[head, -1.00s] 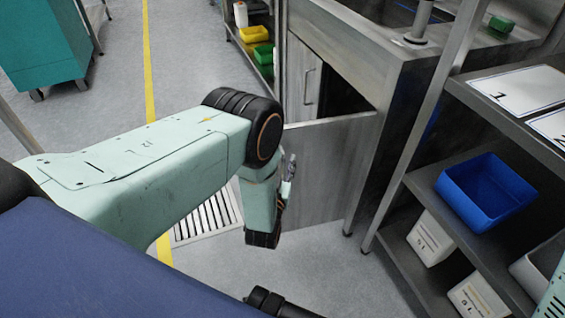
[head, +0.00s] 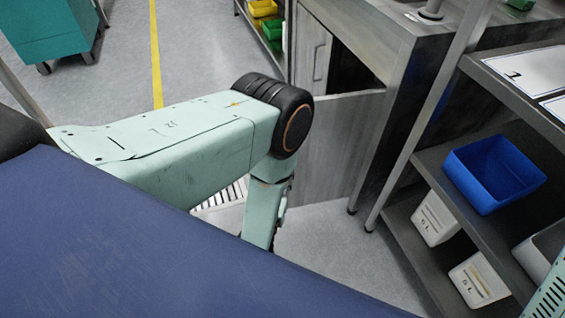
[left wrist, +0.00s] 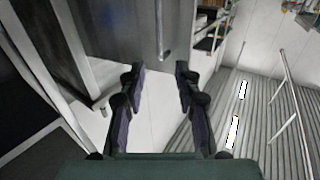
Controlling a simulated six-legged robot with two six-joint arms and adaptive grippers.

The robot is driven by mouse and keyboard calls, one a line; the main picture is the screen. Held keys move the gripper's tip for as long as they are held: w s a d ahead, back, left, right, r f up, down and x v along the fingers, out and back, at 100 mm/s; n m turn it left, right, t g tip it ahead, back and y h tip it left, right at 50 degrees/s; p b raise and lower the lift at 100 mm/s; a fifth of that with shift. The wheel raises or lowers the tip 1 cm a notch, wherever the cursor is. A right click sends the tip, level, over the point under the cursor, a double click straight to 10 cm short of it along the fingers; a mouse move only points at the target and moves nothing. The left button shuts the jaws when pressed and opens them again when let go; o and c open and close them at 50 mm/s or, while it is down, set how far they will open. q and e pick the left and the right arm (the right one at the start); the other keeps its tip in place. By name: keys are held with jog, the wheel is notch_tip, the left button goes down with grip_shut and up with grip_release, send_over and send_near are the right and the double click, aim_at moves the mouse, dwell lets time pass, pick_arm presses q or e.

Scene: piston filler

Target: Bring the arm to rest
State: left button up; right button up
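My left arm reaches in from the left in the head view, pale green with a black elbow joint. Its forearm hangs down, and its lower end goes behind my blue body, so the gripper is hidden there. In the left wrist view my left gripper (left wrist: 160,75) is open, with its two dark fingers apart. Nothing is between the fingers; pale floor (left wrist: 155,118) shows behind them. My right gripper is in neither view.
A metal shelf unit (head: 435,160) with a blue bin (head: 492,172) and white boxes (head: 435,217) stands at the right. A grey cabinet (head: 330,140) stands beyond my arm. A teal cabinet (head: 50,40) is at the upper left. Open floor (head: 205,50) lies between.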

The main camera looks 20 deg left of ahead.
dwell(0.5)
pick_arm(q)
jog(key=s+a+f+m+g+h+p, duration=0.1)
jog(key=s+a+f+g+h+p, duration=0.2)
jog(key=s+g, duration=0.8)
jog(key=s+d+r+g, duration=0.1)
jog(key=s+g, duration=0.2)
jog(key=s, duration=0.6)
jog(key=s+r+g+p, duration=0.1)
jog(key=s+r+g, duration=0.1)
jog(key=s, duration=0.6)
jog(key=shift+s+d+r+m+g+h, duration=0.15)
jog(key=shift+s+d+m+g+h, duration=0.25)
jog(key=shift+g, duration=0.4)
